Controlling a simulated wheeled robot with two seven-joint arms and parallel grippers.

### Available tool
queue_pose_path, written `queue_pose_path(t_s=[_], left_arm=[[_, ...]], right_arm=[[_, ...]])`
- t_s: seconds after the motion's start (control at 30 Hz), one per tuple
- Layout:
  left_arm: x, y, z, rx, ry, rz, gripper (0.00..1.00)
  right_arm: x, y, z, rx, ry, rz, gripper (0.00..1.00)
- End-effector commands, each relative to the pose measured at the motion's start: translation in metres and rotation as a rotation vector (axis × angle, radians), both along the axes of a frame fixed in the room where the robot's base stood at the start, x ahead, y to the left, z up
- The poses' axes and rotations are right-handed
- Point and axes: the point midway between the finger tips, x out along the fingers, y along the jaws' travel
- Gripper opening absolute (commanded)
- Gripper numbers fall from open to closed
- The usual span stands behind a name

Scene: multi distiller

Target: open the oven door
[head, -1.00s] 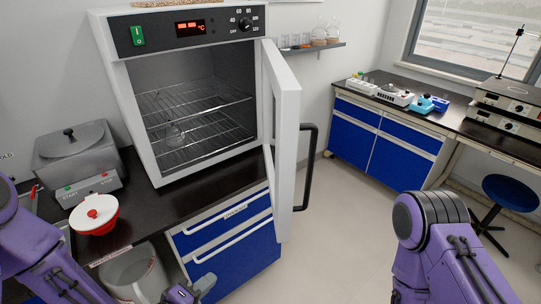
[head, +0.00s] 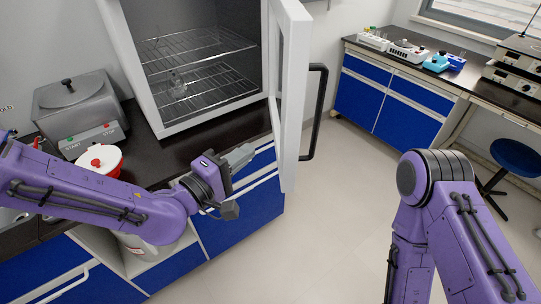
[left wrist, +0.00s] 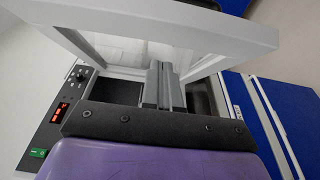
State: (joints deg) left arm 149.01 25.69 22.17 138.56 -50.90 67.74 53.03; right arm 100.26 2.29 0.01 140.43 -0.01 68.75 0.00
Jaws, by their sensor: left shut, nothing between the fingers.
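The oven (head: 140,102) is a white box with wire shelves inside. Its white-framed door (head: 292,90) stands open, swung out toward me, with a black handle (head: 318,110) on its outer face. My left gripper (head: 246,151) is shut and empty, in front of the oven's lower right corner, on the inner side of the door and apart from the handle. In the left wrist view the closed fingers (left wrist: 165,84) point toward the door frame (left wrist: 220,38); I cannot tell whether they touch it. My right arm shows at the right, but its gripper is out of view.
A grey lidded bath (head: 78,100) and a red bowl with a white lid (head: 100,160) are on the dark counter at left. The floor (head: 335,220) right of the door is clear.

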Motion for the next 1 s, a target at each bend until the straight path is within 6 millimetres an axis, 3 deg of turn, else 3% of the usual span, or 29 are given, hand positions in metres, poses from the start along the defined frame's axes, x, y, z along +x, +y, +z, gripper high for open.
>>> queue_pose_path(t_s=[0.13,0.4,1.0], left_arm=[[0.022,-0.020,0.004,0.003,0.002,-0.002,0.00],[0.024,-0.055,0.003,0.001,0.000,-0.004,0.00],[0.023,-0.066,0.001,0.000,0.000,0.042,0.00]], right_arm=[[0.001,0.000,0.013,0.000,-0.001,-0.001,0.43],[0.000,0.000,0.023,-0.001,-0.001,0.000,0.43],[0.000,0.000,0.019,-0.001,-0.001,0.000,0.43]])
